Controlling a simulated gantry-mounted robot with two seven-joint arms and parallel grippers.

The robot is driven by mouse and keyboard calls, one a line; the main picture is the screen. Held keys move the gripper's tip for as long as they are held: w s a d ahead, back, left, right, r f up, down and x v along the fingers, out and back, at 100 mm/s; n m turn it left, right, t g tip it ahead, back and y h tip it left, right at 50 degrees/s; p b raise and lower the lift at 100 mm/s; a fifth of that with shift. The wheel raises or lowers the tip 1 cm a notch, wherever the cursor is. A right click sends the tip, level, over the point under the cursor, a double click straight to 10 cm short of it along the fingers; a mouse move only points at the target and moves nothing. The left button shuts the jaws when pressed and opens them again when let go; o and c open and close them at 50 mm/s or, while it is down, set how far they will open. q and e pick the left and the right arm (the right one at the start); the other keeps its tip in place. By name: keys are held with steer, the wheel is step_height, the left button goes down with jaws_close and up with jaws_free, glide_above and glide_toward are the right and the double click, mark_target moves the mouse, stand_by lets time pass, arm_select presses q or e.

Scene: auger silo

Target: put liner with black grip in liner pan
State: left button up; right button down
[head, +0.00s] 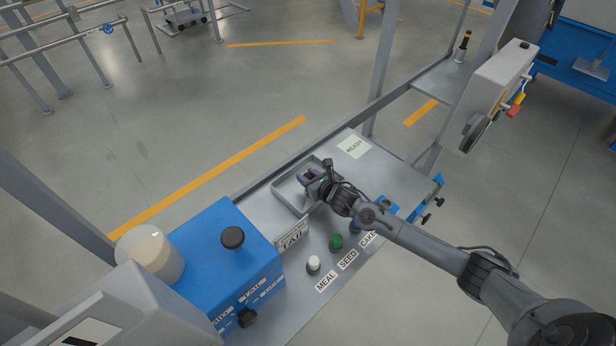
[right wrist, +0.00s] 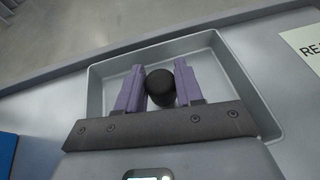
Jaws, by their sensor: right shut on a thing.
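My right gripper (head: 311,177) is over the grey, shallow rectangular pan (head: 288,194) on the metal bench. In the right wrist view its two purple fingers (right wrist: 160,88) are shut on a round black grip (right wrist: 161,90). The liner body below the grip is hidden, so I cannot tell whether it touches the pan floor. The pan's walls (right wrist: 96,90) surround the fingers in that view, and its visible floor is bare. My left gripper is not in view.
A white-topped piece (head: 313,263) and a green-topped piece (head: 336,241) stand by the MEAL and SEED labels. A blue box (head: 225,260) with a black knob (head: 232,237) stands left of the pan. A READY card (head: 355,147) lies on clear bench to the right.

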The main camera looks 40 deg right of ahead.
steer(key=c, duration=0.7)
jaws_free()
steer(key=shift+f, duration=0.15)
steer(key=shift+s+r, duration=0.15)
steer(key=shift+r, duration=0.15)
steer(key=p+v, duration=0.3)
steer(key=v, duration=0.8)
steer(key=shift+s, duration=0.35)
steer(key=shift+r, duration=0.1)
